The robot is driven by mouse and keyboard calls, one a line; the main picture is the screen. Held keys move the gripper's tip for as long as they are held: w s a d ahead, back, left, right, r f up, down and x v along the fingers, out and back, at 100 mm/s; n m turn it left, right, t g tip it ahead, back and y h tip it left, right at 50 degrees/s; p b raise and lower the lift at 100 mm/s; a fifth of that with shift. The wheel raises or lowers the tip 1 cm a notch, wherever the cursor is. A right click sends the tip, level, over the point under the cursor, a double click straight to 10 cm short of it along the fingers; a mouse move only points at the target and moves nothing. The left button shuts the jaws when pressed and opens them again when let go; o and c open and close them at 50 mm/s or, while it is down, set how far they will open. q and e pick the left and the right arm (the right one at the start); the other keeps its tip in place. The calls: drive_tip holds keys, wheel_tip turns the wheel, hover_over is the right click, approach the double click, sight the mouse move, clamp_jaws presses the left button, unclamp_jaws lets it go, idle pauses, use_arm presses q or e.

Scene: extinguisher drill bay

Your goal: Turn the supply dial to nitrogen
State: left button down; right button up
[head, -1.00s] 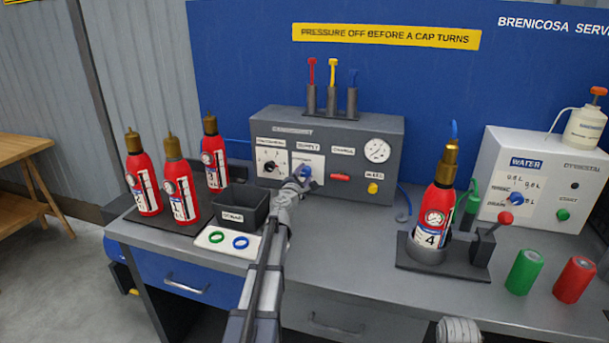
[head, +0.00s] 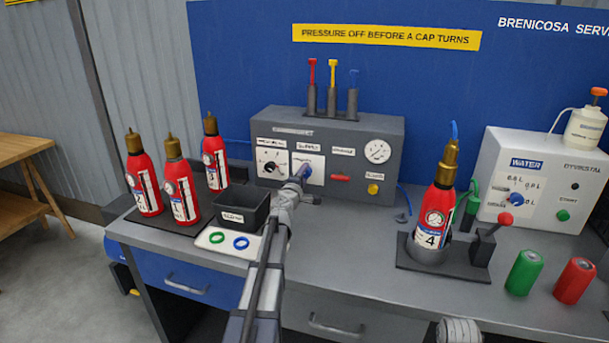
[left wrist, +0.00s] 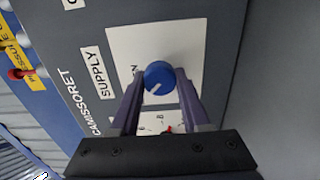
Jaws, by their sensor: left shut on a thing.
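The supply dial is a blue round knob (left wrist: 159,75) on a white plate (left wrist: 190,42) in the left wrist view, beside the word SUPPLY. Its white mark points to the lower left of that picture. The plate's lettering is partly hidden by my fingers and too small to read. My left gripper (left wrist: 160,90) has one finger on each side of the knob and is shut on it. In the head view my left gripper (head: 299,180) reaches the grey panel (head: 385,130), and the blue knob (head: 306,171) shows just beyond it.
A black bin (head: 243,213) and a card with green and blue rings (head: 229,241) lie left of my left arm. Red extinguishers (head: 175,185) stand further left. Extinguisher 4 (head: 435,215) stands in a holder at right. The bench between is mostly clear.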

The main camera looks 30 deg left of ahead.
idle(0.4)
use_arm(q)
drive_tip(key=shift+c, duration=1.9)
unclamp_jaws()
drive_tip(key=shift+s, duration=0.15)
drive_tip(key=v, duration=0.7)
drive_tip(key=shift+s+d, duration=0.15)
drive_tip(key=shift+s, duration=0.15)
